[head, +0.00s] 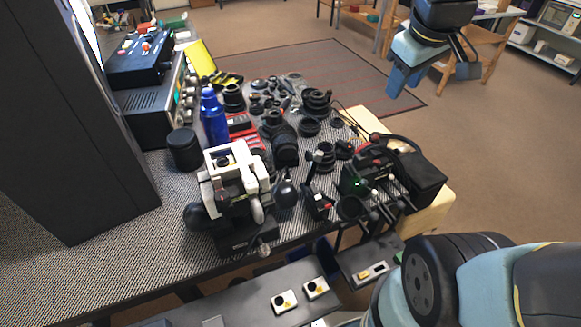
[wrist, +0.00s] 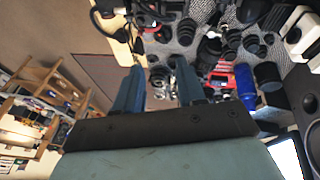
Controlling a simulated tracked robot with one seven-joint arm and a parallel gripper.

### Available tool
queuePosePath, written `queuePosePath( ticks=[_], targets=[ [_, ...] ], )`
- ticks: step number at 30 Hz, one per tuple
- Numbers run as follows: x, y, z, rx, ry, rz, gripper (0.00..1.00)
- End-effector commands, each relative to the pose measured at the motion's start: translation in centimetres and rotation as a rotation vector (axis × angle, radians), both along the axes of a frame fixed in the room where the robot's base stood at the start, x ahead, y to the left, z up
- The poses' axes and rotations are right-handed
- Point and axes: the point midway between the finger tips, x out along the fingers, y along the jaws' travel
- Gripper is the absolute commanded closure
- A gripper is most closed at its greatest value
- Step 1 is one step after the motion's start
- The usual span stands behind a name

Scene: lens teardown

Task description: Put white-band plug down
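My gripper (head: 432,80) is raised at the upper right of the head view, over the floor and clear of the table. Its two blue fingers stand wide apart. In the wrist view my gripper (wrist: 157,66) also shows the fingers apart, with only distant dark parts on the table seen between them. I cannot make out a plug with a white band in either view. Two small white blocks with black round tops, one (head: 284,301) and another (head: 315,288), sit on a dark surface at the bottom of the head view.
The patterned table (head: 75,270) is crowded with black lens parts, a blue bottle (head: 213,118), a black cylinder (head: 184,149) and a white-and-black device (head: 236,180). A black box (head: 413,180) stands at the right end. The table's front left is bare.

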Motion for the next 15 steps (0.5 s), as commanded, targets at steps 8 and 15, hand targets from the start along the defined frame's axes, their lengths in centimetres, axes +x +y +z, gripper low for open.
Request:
queuePosePath(
  ticks=[8,15],
  targets=[
    [4.9,5.2,-4.7,-0.161,0.112,0.479,0.61],
    [7.8,10.5,-9.8,-0.258,0.192,0.910,0.61]
  ],
)
